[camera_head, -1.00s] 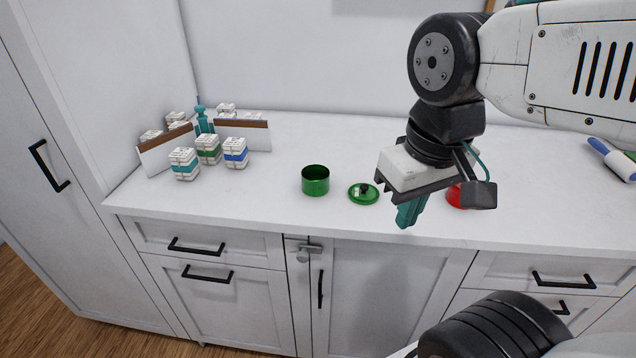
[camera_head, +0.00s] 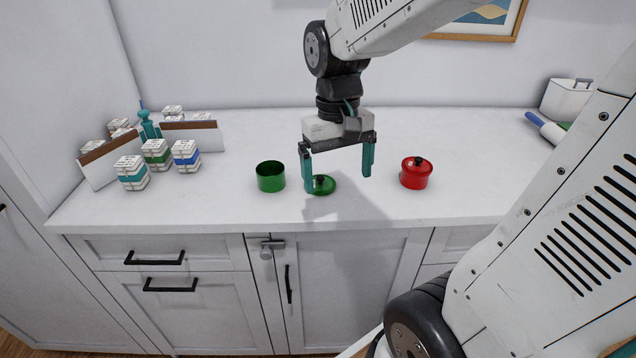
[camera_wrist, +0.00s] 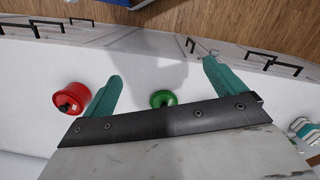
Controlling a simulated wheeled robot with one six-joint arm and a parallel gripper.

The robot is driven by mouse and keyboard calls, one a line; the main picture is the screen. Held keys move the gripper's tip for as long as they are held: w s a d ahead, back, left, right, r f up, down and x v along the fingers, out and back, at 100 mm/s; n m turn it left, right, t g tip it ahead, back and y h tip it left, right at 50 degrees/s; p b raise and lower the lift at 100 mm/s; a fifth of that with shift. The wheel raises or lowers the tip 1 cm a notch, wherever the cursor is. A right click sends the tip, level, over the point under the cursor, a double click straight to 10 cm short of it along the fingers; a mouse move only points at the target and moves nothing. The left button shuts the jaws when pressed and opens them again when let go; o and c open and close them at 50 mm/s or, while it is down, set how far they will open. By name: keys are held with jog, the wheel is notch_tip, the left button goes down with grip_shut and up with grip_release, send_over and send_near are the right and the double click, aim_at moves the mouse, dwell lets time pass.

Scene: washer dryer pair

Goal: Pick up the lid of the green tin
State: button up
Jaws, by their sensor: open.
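The green tin (camera_head: 270,178) stands open on the white counter. Its green lid (camera_head: 325,187), with a dark knob on top, lies flat on the counter just right of the tin. My gripper (camera_head: 338,183) is open and empty above the counter, its teal fingers spread wide. In the head view the left finger overlaps the left part of the lid. In the wrist view the lid (camera_wrist: 162,99) shows between the two fingers, nearer the left one, apart from both. The tin is not clearly visible in the wrist view.
A red tin with a lid (camera_head: 416,173) stands right of my gripper, and also shows in the wrist view (camera_wrist: 70,98). Several small boxes (camera_head: 158,155) and a brown-topped divider (camera_head: 192,135) stand at the left. A white container (camera_head: 567,98) is far right.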

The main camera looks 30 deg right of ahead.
jog(key=m, duration=0.1)
send_over(320, 176)
jog(key=s+a, duration=0.1)
jog(key=s, duration=0.4)
notch_tip(320, 176, down, 4)
jog(key=shift+m+t, duration=0.3)
jog(key=shift+t, duration=0.1)
jog(key=w, duration=0.2)
jog(key=w+d, duration=0.1)
jog(key=w, duration=0.1)
jog(key=shift+w+f, duration=0.1)
jog(key=shift+w, duration=0.1)
jog(key=shift+w+d, duration=0.1)
jog(key=shift+w, duration=0.25)
notch_tip(320, 176, down, 7)
jog(key=shift+f, duration=0.2)
jog(key=c, duration=1)
